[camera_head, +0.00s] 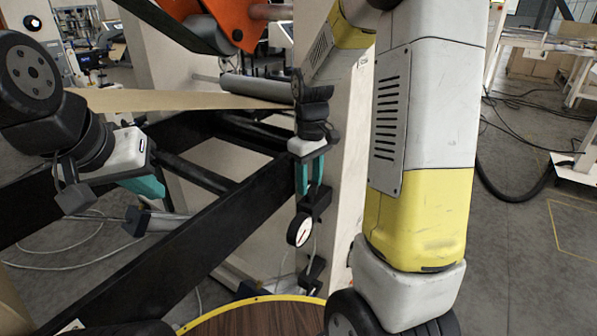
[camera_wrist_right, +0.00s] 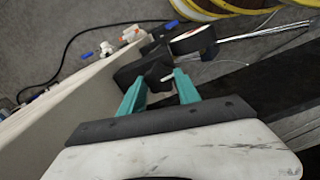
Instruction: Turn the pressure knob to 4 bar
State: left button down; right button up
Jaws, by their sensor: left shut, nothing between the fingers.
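My right gripper (camera_head: 311,190) points down at the black pressure regulator (camera_head: 313,208) on the machine's side. Its two teal fingers are apart. In the right wrist view the fingertips (camera_wrist_right: 160,80) stand on either side of the regulator's black knob (camera_wrist_right: 153,73); I cannot tell whether they touch it. The knob's markings are not readable. A round white pressure gauge (camera_head: 299,229) with a dark rim and a red needle hangs below left of the gripper; its numbers are too small to read. My left gripper (camera_head: 150,187) is shut and empty at the left, away from the regulator.
A brown paper web (camera_head: 180,100) runs to a grey roller (camera_head: 255,87) behind the right gripper. Black frame beams (camera_head: 210,220) cross between the grippers. A wooden round top with yellow rim (camera_head: 255,318) stands at the bottom. White fittings (camera_wrist_right: 130,34) sit past the beige panel.

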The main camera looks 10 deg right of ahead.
grip_shut()
jog(key=shift+m, duration=3.2)
jog(key=o, duration=1.1)
grip_release()
jog(key=shift+r, duration=0.1)
